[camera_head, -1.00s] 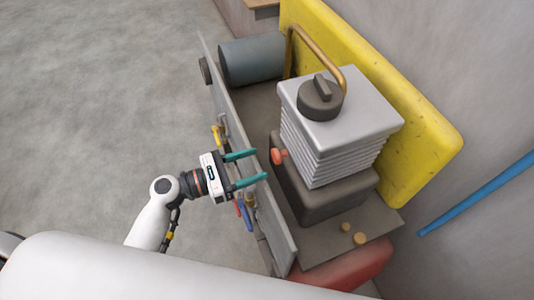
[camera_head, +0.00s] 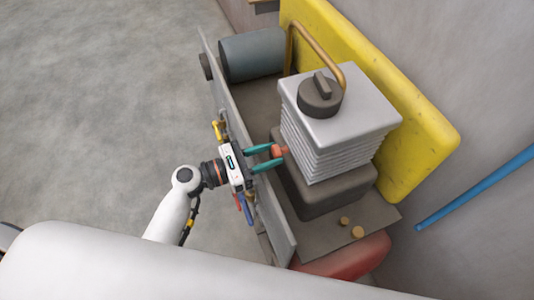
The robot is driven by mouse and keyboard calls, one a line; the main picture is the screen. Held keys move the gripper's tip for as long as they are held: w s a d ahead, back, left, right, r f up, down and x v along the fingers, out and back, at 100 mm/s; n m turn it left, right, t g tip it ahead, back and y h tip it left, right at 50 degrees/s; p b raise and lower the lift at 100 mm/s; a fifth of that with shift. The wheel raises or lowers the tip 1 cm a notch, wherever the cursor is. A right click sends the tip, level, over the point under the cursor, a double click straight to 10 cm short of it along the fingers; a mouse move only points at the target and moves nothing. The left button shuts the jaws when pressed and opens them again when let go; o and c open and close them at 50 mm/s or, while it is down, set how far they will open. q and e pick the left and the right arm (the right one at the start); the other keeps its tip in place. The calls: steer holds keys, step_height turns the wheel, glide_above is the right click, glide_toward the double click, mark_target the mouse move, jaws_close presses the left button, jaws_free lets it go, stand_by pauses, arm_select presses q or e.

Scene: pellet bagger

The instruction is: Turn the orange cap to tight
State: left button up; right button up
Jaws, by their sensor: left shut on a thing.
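The orange cap (camera_head: 279,151) sits on the left side of the dark grey block under the white ribbed housing. My left gripper (camera_head: 278,157) reaches in from the left over the thin grey panel. Its two teal fingers are shut on the cap, one on each side. The fingers partly cover the cap, so its turned position cannot be read. My right gripper is not in view.
The grey panel (camera_head: 270,213) stands upright close under my left gripper. A white ribbed housing (camera_head: 338,131) with a dark knob (camera_head: 320,97) stands just right of the cap. A grey cylinder (camera_head: 253,56) lies behind. Open floor is at left.

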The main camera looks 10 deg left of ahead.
arm_select(q)
steer(key=shift+f+m+b, duration=0.2)
steer(key=shift+m+b, duration=0.2)
steer(key=shift+m, duration=0.1)
steer(key=shift+m+b, duration=0.9)
steer(key=shift+m, duration=0.3)
steer(key=shift+r+m, duration=0.15)
steer(key=shift+m, duration=0.35)
steer(key=o, duration=1)
steer(key=shift+a, duration=0.1)
steer(key=shift+s+a, duration=0.15)
steer(key=shift+a, duration=0.05)
steer(key=shift+b+v, duration=2.05)
steer(key=shift+v, duration=3.6)
